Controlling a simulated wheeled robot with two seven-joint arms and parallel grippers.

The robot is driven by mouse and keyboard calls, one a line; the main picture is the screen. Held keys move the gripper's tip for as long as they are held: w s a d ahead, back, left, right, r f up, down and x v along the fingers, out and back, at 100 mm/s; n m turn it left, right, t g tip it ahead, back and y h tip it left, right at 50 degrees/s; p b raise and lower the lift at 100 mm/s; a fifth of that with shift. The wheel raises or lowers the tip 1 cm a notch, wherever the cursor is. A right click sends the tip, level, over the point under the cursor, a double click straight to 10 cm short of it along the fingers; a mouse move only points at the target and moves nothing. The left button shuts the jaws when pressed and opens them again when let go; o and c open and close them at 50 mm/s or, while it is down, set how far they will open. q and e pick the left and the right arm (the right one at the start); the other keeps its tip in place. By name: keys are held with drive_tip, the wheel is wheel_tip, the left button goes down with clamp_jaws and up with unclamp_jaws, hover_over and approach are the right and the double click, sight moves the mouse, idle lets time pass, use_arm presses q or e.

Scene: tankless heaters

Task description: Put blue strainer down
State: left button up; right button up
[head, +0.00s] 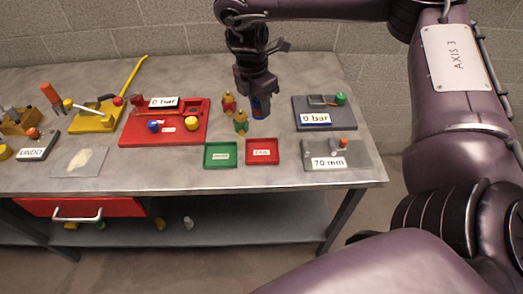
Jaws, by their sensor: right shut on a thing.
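The blue strainer (259,106) is small and dark blue, and only its lower part shows below my right gripper (257,92). My right gripper is shut on it and holds it above the back half of the metal bench (330,82). A green tray (221,155) and a red tray (262,151), both with small labels, lie on the bench nearer the front, below the gripper in the picture. I cannot read the labels for certain. My left gripper is not in view.
Red-and-yellow (228,102) and green-and-yellow (241,122) pieces stand close to the gripper. A grey "0 bar" fixture (325,112) and a "70 mm" block (335,155) are at the right. A red fixture (140,122) and yellow fixture (95,118) are at the left.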

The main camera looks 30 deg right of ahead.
drive_tip(key=shift+w+d+r+n, duration=0.15)
drive_tip(key=shift+d+r+n, duration=0.2)
drive_tip(key=shift+r, duration=0.2)
drive_tip(key=shift+w+d+r+n, duration=0.15)
drive_tip(key=shift+d+r+n, duration=0.15)
drive_tip(key=shift+r, duration=0.25)
drive_tip(key=b, duration=0.3)
hover_over(263, 151)
drive_tip(key=f, duration=1.4)
drive_tip(key=shift+s+a+f, duration=0.2)
drive_tip(key=shift+a+f, duration=0.1)
drive_tip(key=shift+f, duration=0.2)
wheel_tip(263, 151, down, 4)
drive_tip(key=shift+f+p, duration=0.1)
drive_tip(key=shift+p, duration=0.25)
drive_tip(key=shift+f, duration=0.25)
drive_tip(key=shift+f, duration=0.1)
drive_tip(key=o, duration=1)
